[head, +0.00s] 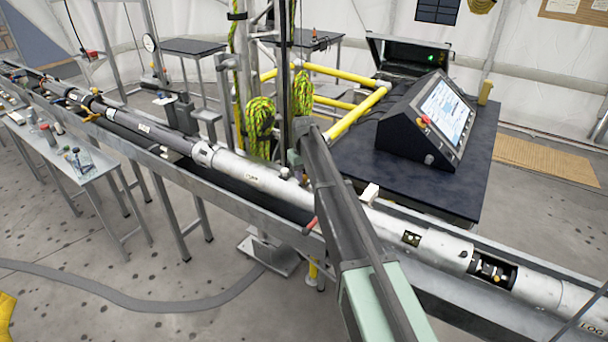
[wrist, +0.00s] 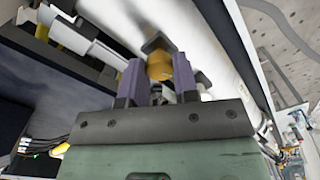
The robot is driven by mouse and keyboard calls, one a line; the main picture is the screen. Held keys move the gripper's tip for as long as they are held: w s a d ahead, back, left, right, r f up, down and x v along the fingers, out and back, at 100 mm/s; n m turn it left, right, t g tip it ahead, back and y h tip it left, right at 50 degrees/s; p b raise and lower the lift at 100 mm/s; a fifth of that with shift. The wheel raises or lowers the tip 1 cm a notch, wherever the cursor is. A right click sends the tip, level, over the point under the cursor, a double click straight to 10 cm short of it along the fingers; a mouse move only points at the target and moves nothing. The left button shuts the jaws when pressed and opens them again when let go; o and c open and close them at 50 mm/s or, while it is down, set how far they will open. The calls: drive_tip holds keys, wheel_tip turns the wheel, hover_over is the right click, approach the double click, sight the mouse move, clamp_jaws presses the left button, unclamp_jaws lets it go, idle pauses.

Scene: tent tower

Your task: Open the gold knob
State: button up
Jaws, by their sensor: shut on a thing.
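The gold knob (wrist: 159,67) shows in the wrist view, between the two purple-grey fingers of my gripper (wrist: 157,80). My gripper is shut on it, with a finger at each side. A dark flat piece (wrist: 157,42) sits just beyond the knob, against the pale pipe (wrist: 205,25). In the head view my arm crosses in front of the long silver pipe (head: 395,222), and it hides the knob and my fingertips there. How far the knob is turned cannot be told.
The pipe lies in a long metal trough (head: 215,198). Behind it stands a dark table (head: 455,185) with a control console (head: 428,118). Yellow rails (head: 357,112) and green-yellow ropes (head: 261,115) stand close behind my arm. A side table (head: 95,165) with small items stands at left. The front floor is mostly clear.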

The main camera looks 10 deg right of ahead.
sight(304, 176)
drive_tip(key=n, duration=0.6)
drive_tip(key=shift+n, duration=0.3)
drive_tip(key=n, duration=0.6)
drive_tip(key=shift+n, duration=0.3)
drive_tip(key=o, duration=0.9)
drive_tip(key=shift+o, duration=0.2)
wheel_tip(304, 176, up, 11)
drive_tip(key=p, duration=1.1)
